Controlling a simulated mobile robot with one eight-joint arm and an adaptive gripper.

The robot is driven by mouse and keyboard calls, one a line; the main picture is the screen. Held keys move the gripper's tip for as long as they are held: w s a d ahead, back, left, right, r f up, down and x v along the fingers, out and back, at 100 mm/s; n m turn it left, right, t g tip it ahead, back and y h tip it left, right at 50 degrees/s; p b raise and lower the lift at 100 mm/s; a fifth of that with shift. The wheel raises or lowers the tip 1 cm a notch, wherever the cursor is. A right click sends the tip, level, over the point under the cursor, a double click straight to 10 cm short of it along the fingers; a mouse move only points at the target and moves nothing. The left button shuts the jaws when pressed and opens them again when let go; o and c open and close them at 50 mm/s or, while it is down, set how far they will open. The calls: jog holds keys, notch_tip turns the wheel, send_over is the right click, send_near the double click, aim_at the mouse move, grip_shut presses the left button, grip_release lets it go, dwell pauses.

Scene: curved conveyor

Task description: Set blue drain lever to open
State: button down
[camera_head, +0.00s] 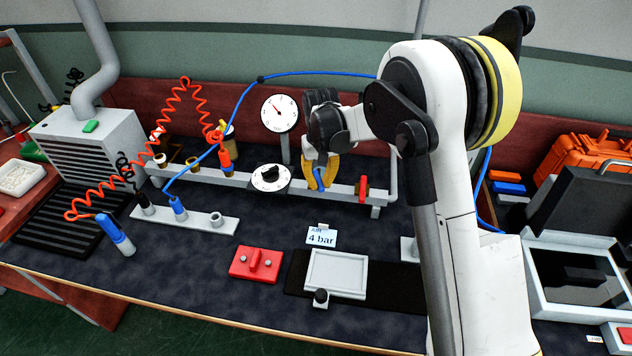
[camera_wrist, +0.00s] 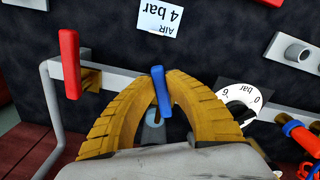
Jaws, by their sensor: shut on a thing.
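The blue drain lever (camera_wrist: 162,95) sits between the yellow fingers of my gripper (camera_wrist: 163,76) in the wrist view. The fingers are shut on it from both sides. In the head view, my gripper (camera_head: 320,177) reaches down to the grey rail (camera_head: 336,186), and part of the blue lever (camera_head: 318,178) shows between the fingers. In the wrist view the lever runs nearly straight up and down the picture, crosswise to the rail, with a slight tilt. A round light-blue part shows below it. The fingers hide part of the lever's mount.
A red lever (camera_head: 363,190) stands on the same rail to the right. A white-faced regulator dial (camera_head: 269,178) is close on the left, with a gauge (camera_head: 279,113) behind. An "AIR 4 bar" card (camera_head: 321,237) lies in front. Blue and orange hoses hang at the left.

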jog(key=n, duration=0.2)
jog(key=d+n, duration=0.1)
jog(key=n, duration=0.1)
jog(key=w+d+n, duration=0.1)
jog(key=n, duration=0.1)
jog(key=shift+d, duration=0.1)
dwell(0.4)
jog(key=c, duration=1.4)
grip_release()
notch_tip(320, 180, up, 12)
